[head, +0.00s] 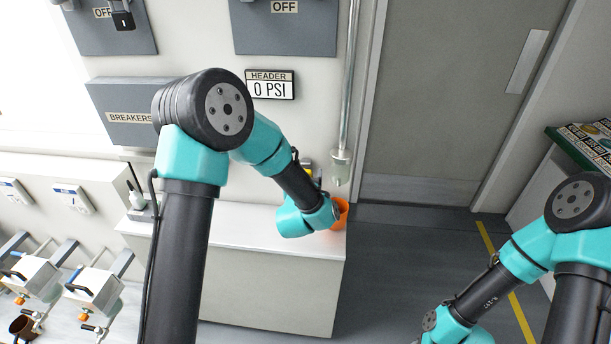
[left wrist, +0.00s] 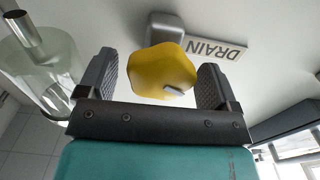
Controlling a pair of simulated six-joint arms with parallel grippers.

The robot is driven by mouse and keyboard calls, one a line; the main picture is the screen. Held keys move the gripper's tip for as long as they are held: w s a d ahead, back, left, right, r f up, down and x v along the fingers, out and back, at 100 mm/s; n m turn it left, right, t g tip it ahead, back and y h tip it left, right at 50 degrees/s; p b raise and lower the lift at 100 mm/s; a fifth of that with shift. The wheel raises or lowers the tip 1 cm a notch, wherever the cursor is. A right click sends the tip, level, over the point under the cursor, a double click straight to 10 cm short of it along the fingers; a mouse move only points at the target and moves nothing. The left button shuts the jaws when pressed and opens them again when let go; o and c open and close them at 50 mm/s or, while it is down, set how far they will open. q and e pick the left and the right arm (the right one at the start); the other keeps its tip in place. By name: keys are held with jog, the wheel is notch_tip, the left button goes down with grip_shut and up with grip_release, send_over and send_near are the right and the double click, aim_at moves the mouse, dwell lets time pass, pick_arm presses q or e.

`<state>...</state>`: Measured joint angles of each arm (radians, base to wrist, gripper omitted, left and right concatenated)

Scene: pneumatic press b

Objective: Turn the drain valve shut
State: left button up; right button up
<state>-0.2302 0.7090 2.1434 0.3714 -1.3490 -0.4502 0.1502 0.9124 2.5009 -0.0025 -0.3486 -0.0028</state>
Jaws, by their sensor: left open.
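The drain valve has a faceted yellow knob (left wrist: 165,70) on a grey wall mount (left wrist: 165,28), beside a white DRAIN label (left wrist: 215,50) that appears upside down in the left wrist view. My left gripper (left wrist: 158,80) is open, with one dark finger on each side of the knob. A small gap shows on the left side; on the right I cannot tell whether finger and knob touch. In the head view the knob is mostly hidden behind my left forearm and wrist. My right gripper is outside both views.
A clear glass bowl (left wrist: 45,75) under a metal pipe (left wrist: 22,28) hangs close to the left finger. In the head view an orange container (head: 341,212) stands on the white cabinet (head: 265,260). The header display (head: 270,85) reads 0 PSI.

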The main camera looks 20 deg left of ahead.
pick_arm(q)
jog(key=shift+c, duration=0.3)
jog(key=c, duration=0.8)
jog(key=shift+m, duration=0.4)
jog(key=m, duration=0.6)
jog(key=shift+d+f, duration=0.1)
jog(key=shift+d, duration=0.05)
jog(key=m, duration=0.6)
jog(key=shift+d+f, duration=0.1)
jog(key=shift+f, duration=0.05)
jog(key=o, duration=0.9)
jog(key=shift+c, duration=0.2)
